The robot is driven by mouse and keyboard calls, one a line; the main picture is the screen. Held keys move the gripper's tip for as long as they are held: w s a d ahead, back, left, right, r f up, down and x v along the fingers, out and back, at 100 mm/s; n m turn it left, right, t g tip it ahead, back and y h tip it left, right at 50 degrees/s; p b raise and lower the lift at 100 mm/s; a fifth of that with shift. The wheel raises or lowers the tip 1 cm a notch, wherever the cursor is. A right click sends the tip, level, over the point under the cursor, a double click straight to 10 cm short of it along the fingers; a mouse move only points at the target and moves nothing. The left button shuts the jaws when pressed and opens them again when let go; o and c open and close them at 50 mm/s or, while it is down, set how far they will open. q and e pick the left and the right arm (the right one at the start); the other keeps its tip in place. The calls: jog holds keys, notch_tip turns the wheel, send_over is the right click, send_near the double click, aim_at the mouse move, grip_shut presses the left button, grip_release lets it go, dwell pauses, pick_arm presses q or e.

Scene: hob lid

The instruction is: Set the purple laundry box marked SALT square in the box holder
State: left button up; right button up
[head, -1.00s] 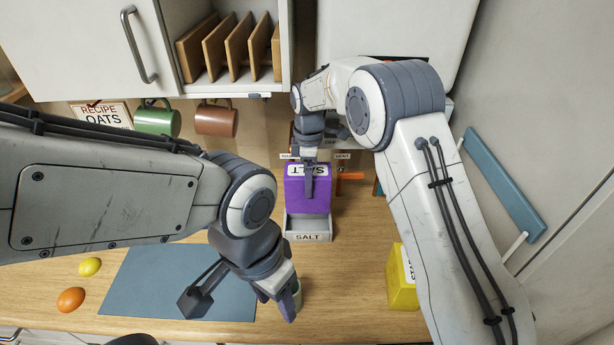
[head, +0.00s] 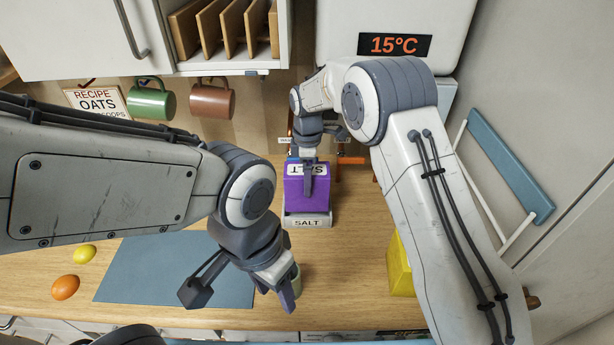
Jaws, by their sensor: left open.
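The purple laundry box (head: 294,192), with an upside-down SALT label on its top, sits low at the box holder (head: 307,221). The holder is a pale tray whose front is marked SALT, and its front wall covers the box's bottom edge. The box looks roughly square to it; I cannot tell whether it rests on the holder's floor. My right gripper (head: 308,168) reaches down over the box, one finger lying along its near face; the other finger is hidden. My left gripper (head: 242,296) is open and empty, above the counter near the blue mat.
A blue-grey mat (head: 150,268), a lemon (head: 85,254) and an orange egg-shaped thing (head: 65,287) lie at left. A yellow box (head: 398,268) stands right, partly behind my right arm. Mugs hang behind.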

jog(key=shift+r+p, duration=0.1)
jog(key=shift+p, duration=0.4)
dwell(1.2)
jog(key=shift+f+b, duration=1.6)
jog(key=shift+f, duration=1.2)
jog(key=o, duration=1.5)
notch_tip(320, 180, up, 10)
jog(key=shift+r+b, duration=0.25)
jog(key=shift+b, duration=0.95)
jog(key=shift+d, duration=0.1)
